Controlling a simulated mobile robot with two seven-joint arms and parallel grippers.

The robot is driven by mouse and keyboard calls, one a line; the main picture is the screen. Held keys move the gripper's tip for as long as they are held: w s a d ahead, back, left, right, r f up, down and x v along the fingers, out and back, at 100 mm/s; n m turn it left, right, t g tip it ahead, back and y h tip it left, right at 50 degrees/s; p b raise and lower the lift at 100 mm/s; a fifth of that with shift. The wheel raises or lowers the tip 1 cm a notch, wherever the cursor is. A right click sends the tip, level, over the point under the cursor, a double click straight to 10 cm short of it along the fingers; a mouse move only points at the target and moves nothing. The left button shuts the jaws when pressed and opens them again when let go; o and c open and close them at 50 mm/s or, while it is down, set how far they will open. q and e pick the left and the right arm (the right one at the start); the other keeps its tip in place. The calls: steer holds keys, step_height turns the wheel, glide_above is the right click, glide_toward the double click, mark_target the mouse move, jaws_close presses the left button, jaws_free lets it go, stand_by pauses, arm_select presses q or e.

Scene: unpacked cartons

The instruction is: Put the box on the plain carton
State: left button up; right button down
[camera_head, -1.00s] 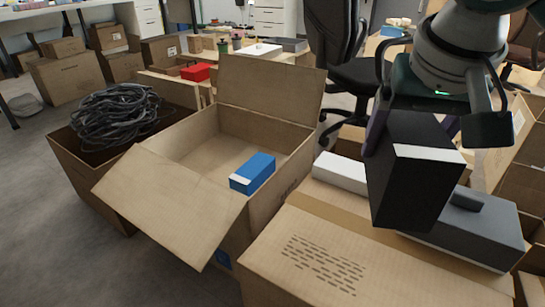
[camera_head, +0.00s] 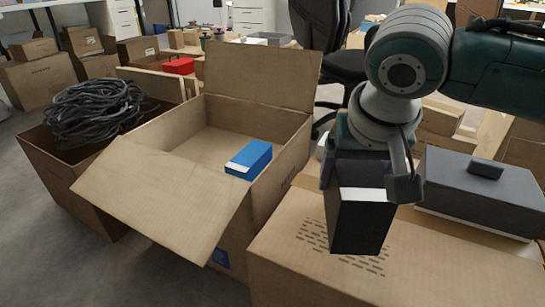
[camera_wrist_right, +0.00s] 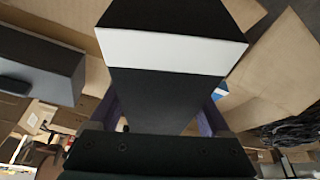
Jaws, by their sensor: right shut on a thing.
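A black box with a white band (camera_head: 361,222) is held upright in my right gripper (camera_head: 357,172). It also fills the upper middle of the right wrist view (camera_wrist_right: 172,48), between the two purple fingers. The box is over the closed brown carton (camera_head: 290,262) at the front right, in front of part of its printed dashes. I cannot tell whether the box touches the carton's top. My left gripper is not in view.
A grey lidded case (camera_head: 478,195) and a mostly hidden white item sit on the carton's far part. To the left is an open carton (camera_head: 155,190) with a blue box (camera_head: 248,159) inside. A carton of black cable (camera_head: 95,108) stands further left.

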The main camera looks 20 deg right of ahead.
step_height(320, 180, down, 5)
steer(key=b, duration=0.3)
steer(key=shift+r, duration=0.15)
